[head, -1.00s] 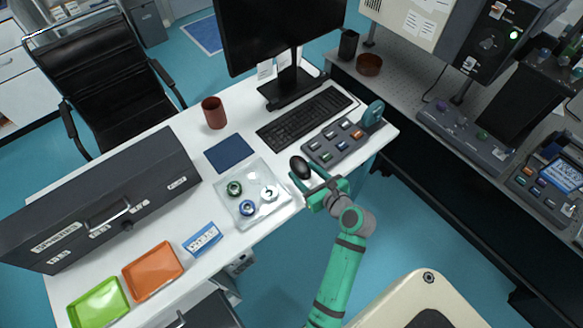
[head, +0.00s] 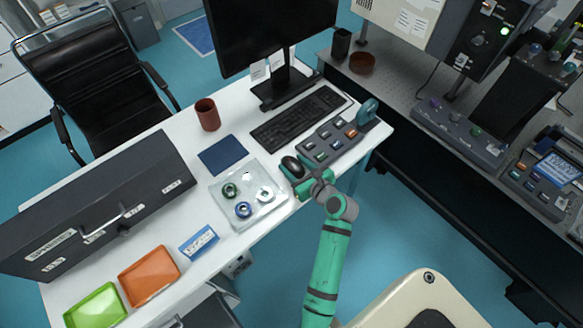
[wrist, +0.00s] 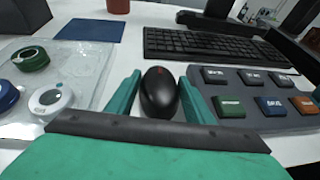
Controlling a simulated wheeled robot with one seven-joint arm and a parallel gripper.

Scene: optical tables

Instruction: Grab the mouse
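The black mouse (head: 293,167) lies on the white desk between the clear tray and the button panel. In the wrist view the mouse (wrist: 159,91) sits between the two green fingers of my gripper (wrist: 160,95). The fingers are apart, with a narrow gap showing on each side of the mouse. In the head view my gripper (head: 301,180) is at the desk's front edge, around the mouse's near end.
A clear tray (head: 222,211) with several round parts is left of the mouse. A grey button panel (head: 332,148) is close on the right. A keyboard (head: 298,117) lies behind. A blue pad (head: 222,154) and brown cup (head: 208,114) are farther back left.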

